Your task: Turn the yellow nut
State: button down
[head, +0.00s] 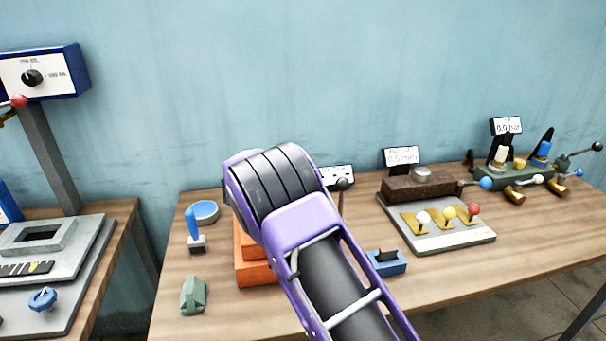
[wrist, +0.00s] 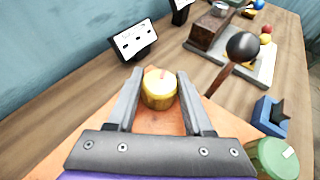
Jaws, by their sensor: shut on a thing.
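The yellow nut (wrist: 158,92), a brass-yellow round piece with a small red mark on top, sits on an orange base in the wrist view. My gripper (wrist: 157,84) has one grey finger on each side of the nut and is shut on it. In the head view my purple arm hides the nut and the fingers. Part of the orange base (head: 256,273) shows there, left of the arm.
A black-ball lever (wrist: 243,46) rises close to the right of my gripper. A blue block (wrist: 270,115) and a green round piece (wrist: 274,158) are at the right. A small sign (wrist: 135,40) stands behind. A grey plate with coloured knobs (head: 440,238) lies further right.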

jog(key=shift+m+g+h, duration=1)
jog(key=shift+m+h, duration=0.1)
jog(key=shift+m, duration=0.2)
jog(key=shift+m+g, duration=0.3)
jog(key=shift+c, duration=1.5)
grip_release()
jog(key=v, duration=1.7)
jog(key=shift+a+f, duration=0.1)
jog(key=shift+a, duration=0.2)
